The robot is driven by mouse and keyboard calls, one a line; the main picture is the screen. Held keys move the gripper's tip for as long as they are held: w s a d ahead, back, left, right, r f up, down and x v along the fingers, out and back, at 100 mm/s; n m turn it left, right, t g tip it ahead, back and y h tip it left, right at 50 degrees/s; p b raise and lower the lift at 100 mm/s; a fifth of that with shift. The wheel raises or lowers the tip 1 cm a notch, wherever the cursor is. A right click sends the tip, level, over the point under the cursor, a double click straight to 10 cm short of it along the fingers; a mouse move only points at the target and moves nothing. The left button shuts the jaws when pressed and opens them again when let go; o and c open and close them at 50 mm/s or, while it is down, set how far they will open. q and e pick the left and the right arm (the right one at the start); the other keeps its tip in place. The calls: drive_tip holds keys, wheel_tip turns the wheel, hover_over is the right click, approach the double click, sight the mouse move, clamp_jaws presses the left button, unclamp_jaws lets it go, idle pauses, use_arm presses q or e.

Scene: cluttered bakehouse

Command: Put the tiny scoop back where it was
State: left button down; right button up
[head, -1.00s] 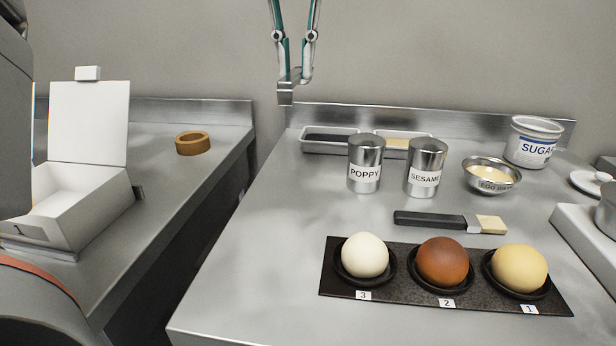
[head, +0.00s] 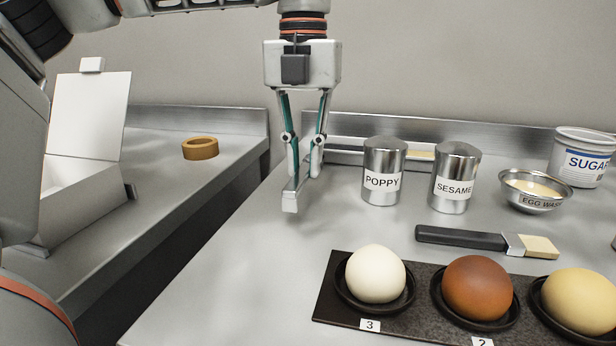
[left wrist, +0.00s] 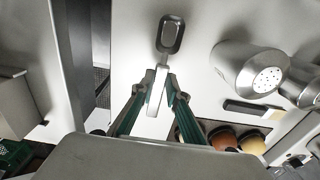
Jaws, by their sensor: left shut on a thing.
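My left gripper (head: 302,172) is shut on the tiny scoop (head: 290,201), a small pale metal scoop. It is over the left part of the steel counter, left of the poppy tin. In the left wrist view the scoop (left wrist: 158,88) lies between the fingertips (left wrist: 158,85), its handle gripped and its oval bowl pointing away from the gripper. The head view mostly shows its handle end; the bowl is hidden there. I cannot tell whether the scoop touches the counter.
Right of the gripper stand the poppy tin (head: 383,172), sesame tin (head: 455,178), egg wash bowl (head: 535,203) and sugar tub (head: 583,158). A tray (head: 345,156) is behind. A brush (head: 465,238) and black slab (head: 415,320) with buns lie in front. The counter's left front is bare.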

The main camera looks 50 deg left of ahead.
sight(305, 168)
use_arm(q)
wheel_tip(305, 168, down, 3)
drive_tip(key=shift+w+f+b, duration=0.1)
drive_tip(key=shift+w+b, duration=0.05)
drive_tip(key=shift+b, duration=0.15)
drive_tip(key=shift+r, duration=0.25)
drive_tip(key=shift+f, duration=0.15)
drive_tip(key=c, duration=2)
unclamp_jaws()
use_arm(e)
drive_tip(key=shift+s+a+f+m, duration=0.1)
drive_tip(key=shift+s+a+m, duration=0.15)
drive_tip(key=shift+a+m, duration=0.25)
